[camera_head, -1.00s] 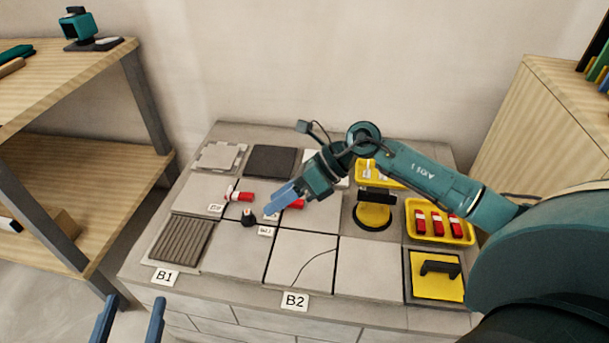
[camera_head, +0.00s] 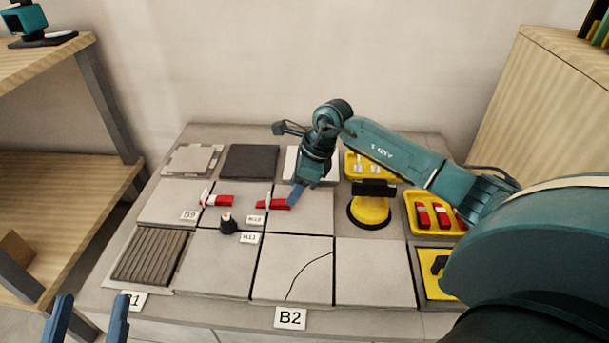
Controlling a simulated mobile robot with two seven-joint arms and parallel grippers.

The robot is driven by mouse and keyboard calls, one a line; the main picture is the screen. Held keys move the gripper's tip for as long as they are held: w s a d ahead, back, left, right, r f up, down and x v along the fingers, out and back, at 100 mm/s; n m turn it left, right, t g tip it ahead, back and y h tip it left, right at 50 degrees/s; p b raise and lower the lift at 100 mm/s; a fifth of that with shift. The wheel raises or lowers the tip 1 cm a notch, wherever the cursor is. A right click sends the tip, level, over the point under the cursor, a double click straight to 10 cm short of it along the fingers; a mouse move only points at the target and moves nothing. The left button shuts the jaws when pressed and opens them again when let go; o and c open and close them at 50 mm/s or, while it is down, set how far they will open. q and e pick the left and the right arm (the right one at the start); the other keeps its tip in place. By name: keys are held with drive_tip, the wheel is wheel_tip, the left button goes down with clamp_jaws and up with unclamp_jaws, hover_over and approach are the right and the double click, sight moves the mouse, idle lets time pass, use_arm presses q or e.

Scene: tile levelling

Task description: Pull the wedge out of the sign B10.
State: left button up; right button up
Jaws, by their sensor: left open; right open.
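Two red wedges lie on the tile floor, each with a white clip at its left part: the left red wedge (camera_head: 222,201) and the middle red wedge (camera_head: 276,205). Small signs stand near them: one reading B9 (camera_head: 189,215), a small sign (camera_head: 254,220) below the middle wedge, and another small sign (camera_head: 249,238). I cannot read B10 on any sign. My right gripper (camera_head: 296,194) points down at the right end of the middle wedge; its jaws are open, and contact cannot be told. My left gripper (camera_head: 88,322) is open and empty at the lower left.
A black knob-like tool (camera_head: 228,224) stands between the wedges. Signs B1 (camera_head: 133,300) and B2 (camera_head: 290,318) mark the front edge.

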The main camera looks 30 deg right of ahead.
sight(276, 204)
use_arm(q)
drive_tip(key=shift+w+a+r+m+t+h+b, duration=0.1)
drive_tip(key=shift+w+r+m+t+h+b, duration=0.2)
drive_tip(key=shift+r, duration=0.25)
drive_tip(key=shift+w+a+r+m+t+h+b, duration=0.1)
drive_tip(key=shift+r+m+t+h+b, duration=0.15)
drive_tip(key=shift+r+m, duration=0.25)
use_arm(e)
drive_tip(key=shift+x, duration=2.1)
clamp_jaws()
